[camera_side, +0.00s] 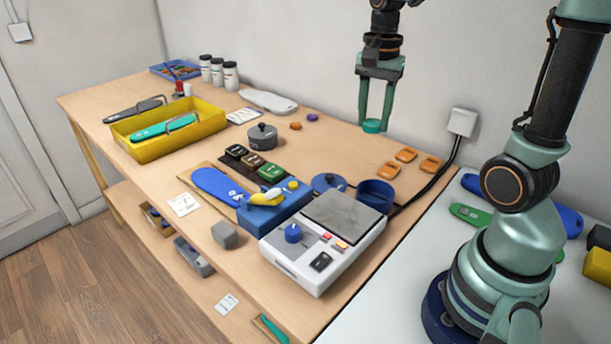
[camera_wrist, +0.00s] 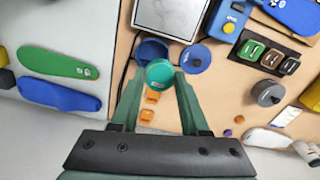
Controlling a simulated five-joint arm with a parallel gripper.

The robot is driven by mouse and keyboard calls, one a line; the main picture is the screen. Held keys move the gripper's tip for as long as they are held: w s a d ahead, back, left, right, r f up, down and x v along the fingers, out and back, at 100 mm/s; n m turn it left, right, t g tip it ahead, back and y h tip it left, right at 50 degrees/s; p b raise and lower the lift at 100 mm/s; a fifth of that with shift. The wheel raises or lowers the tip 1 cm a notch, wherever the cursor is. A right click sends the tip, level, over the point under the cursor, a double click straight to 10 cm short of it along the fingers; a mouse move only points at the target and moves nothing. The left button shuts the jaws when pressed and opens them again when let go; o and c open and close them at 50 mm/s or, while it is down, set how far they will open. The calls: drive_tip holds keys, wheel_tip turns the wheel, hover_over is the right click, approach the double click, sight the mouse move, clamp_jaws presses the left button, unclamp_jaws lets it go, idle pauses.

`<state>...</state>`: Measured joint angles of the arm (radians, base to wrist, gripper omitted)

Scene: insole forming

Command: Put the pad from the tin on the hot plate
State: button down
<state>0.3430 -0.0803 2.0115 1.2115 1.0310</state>
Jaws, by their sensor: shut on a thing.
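My gripper (camera_side: 374,122) is shut on a round teal pad (camera_side: 371,126) and holds it in the air above the table. In the wrist view the pad (camera_wrist: 159,73) sits between the two green fingertips (camera_wrist: 160,78) and covers part of the tin's near edge. The open dark blue tin (camera_side: 376,193) stands beside the hot plate; it also shows in the wrist view (camera_wrist: 151,48). Its blue lid (camera_side: 328,182) lies on the table nearby. The hot plate (camera_side: 344,215) has a bare grey square top on a white body with a blue knob.
A blue block (camera_side: 275,208) with a yellow-handled tool adjoins the hot plate. Orange pieces (camera_side: 405,155) lie behind the tin. A grey lidded pot (camera_side: 262,137) and a yellow crate (camera_side: 165,133) stand farther left. A black cable runs behind the tin.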

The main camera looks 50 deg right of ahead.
wheel_tip(320, 180, up, 3)
hover_over(342, 212)
wheel_tip(342, 212, down, 20)
drive_tip(key=shift+r, duration=0.15)
idle(0.5)
drive_tip(key=shift+c, duration=2)
unclamp_jaws()
